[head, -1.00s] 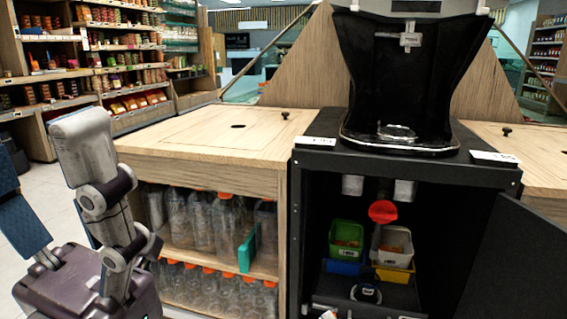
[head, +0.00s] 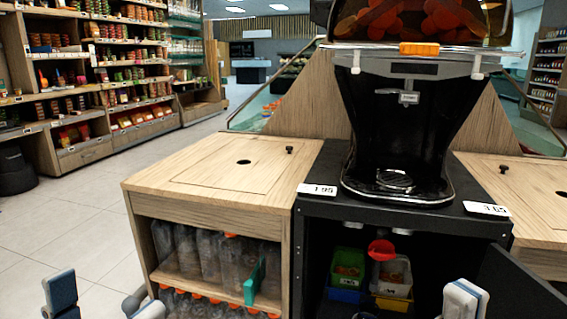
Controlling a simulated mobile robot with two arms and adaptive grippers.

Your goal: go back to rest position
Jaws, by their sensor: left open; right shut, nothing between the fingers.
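My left gripper (head: 102,292) is at the bottom left edge of the head view, low in front of the wooden counter. Its blue-grey fingertips stand apart with nothing between them, and the rest of it is cut off by the frame. My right gripper (head: 463,300) is at the bottom right, in front of the open black cabinet. Only the tips of its fingers show, together and holding nothing. Both grippers point upward and appear clear of the furniture.
The black juicer (head: 398,125) with oranges on top stands on the black cabinet (head: 310,215). The cabinet's open door (head: 515,285) is at the right. The wooden counter (head: 200,165) holds bottles (head: 208,255) below. Open floor (head: 60,220) lies at the left.

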